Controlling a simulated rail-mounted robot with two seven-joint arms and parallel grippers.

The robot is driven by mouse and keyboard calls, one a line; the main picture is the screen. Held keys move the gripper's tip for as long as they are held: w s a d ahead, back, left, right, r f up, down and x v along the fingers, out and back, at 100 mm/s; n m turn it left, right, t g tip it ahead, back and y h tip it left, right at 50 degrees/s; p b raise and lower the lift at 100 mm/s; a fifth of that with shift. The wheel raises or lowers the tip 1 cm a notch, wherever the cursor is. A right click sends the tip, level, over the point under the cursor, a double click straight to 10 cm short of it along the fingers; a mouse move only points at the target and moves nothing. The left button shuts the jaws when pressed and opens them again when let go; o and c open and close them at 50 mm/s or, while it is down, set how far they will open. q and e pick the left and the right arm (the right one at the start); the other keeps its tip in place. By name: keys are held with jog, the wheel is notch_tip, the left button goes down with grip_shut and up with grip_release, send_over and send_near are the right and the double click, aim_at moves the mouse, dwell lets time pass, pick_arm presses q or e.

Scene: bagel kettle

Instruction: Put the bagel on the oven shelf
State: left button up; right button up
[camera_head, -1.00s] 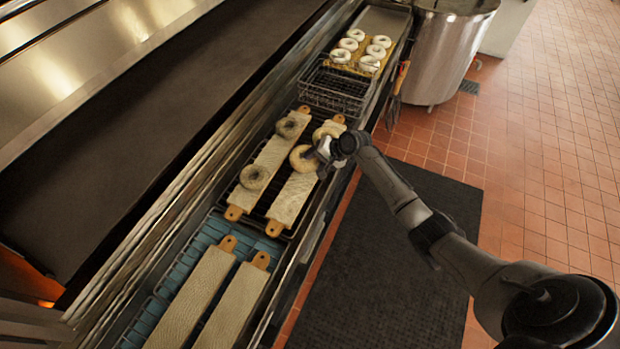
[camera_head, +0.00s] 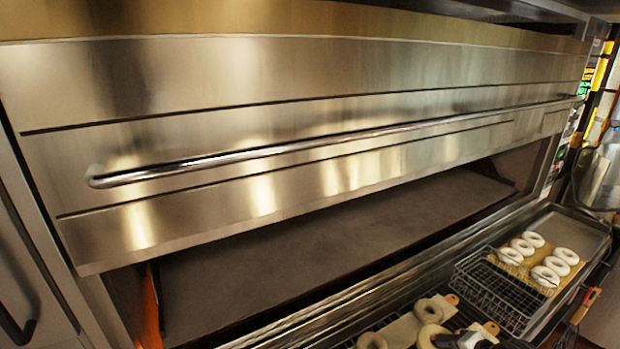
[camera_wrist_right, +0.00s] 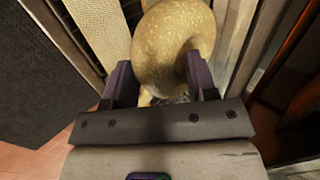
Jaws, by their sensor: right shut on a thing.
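The golden seeded bagel (camera_wrist_right: 172,40) sits between the fingers of my right gripper (camera_wrist_right: 160,85), which is shut on it. In the head view this bagel (camera_head: 430,336) shows at the bottom edge, with a small part of my right gripper (camera_head: 468,340) at its right side. I cannot tell whether it touches the board under it. The oven stands open, and its dark flat shelf (camera_head: 330,240) stretches across the head view with nothing on it. My left gripper is out of view.
Two more bagels (camera_head: 429,310) (camera_head: 372,341) lie on boards (camera_head: 402,330) at the bottom. A wire basket (camera_head: 495,290) and a tray (camera_head: 585,235) with several white bagels stand at right. The oven's steel front with a long handle bar (camera_head: 330,143) overhangs the shelf opening.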

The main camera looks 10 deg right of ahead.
jog(key=s+a+r+n+g+y, duration=0.1)
jog(key=s+a+r+n+y, duration=0.15)
jog(key=s+a+r, duration=0.55)
jog(key=s+a+r+n+g+y, duration=0.1)
jog(key=s+a+r+n+g, duration=0.1)
jog(key=s+a+r+n, duration=0.65)
jog(key=w+a+r+m+t+h+p, duration=0.2)
jog(key=r+m+p, duration=0.4)
jog(key=m+p, duration=0.4)
jog(key=w+h+p, duration=0.1)
jog(key=p, duration=0.4)
jog(key=shift+w+r+t, duration=0.25)
jog(key=shift+w+t, duration=0.05)
jog(key=shift+t, duration=0.1)
